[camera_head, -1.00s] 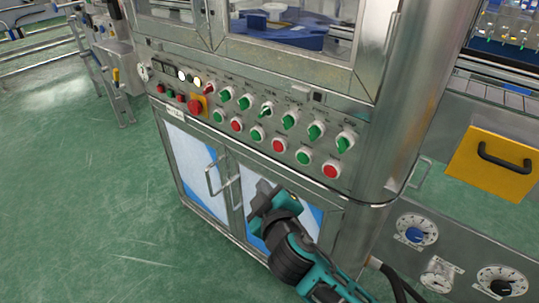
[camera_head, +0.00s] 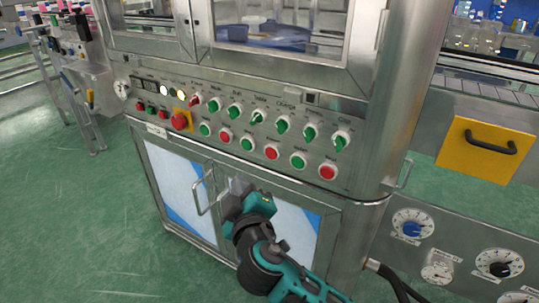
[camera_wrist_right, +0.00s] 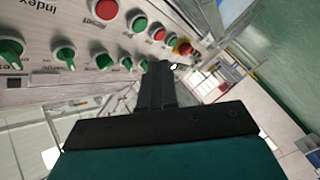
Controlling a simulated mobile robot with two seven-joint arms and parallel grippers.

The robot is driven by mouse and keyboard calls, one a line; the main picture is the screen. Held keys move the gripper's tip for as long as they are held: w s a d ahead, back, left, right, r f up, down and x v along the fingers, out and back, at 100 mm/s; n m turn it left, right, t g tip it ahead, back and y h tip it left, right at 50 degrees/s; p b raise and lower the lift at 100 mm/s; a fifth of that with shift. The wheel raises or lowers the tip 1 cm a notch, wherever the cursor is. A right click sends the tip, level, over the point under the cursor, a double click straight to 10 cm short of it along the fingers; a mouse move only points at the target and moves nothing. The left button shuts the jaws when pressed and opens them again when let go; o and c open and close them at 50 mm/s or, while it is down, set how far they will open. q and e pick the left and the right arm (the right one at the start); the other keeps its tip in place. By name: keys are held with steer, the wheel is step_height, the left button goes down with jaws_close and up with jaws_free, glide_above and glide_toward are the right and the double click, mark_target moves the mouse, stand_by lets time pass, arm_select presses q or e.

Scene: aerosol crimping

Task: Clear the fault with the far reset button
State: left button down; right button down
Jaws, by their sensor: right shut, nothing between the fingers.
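The control panel (camera_head: 185,92) slopes across the machine front. Its lower row alternates green and red buttons, with a red button (camera_head: 328,171) at the right end and others (camera_head: 271,152) (camera_head: 225,135) further left. In the right wrist view a red button (camera_wrist_right: 105,10) has an upside-down "Reset" label beside it. I cannot tell for certain which head-view button it is. My right gripper (camera_head: 235,193) is shut and empty, below the button row in front of the cabinet doors. Its closed fingers (camera_wrist_right: 158,82) point toward the panel's lower edge, touching no button that I can see. My left gripper is out of view.
A red emergency stop (camera_head: 180,120) on a yellow plate sits at the panel's left. Green knobs (camera_head: 283,124) line the upper row. A cabinet door handle (camera_head: 203,197) projects near my gripper. A round steel column (camera_head: 395,110) stands at the right.

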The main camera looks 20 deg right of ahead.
mark_target(271, 153)
steer(key=w+d, duration=0.5)
steer(key=d, duration=0.2)
steer(key=shift+w, duration=0.2)
stand_by(0.7)
stand_by(1.2)
steer(key=shift+w, duration=0.1)
steer(key=shift+w+d, duration=0.15)
steer(key=shift+d, duration=0.1)
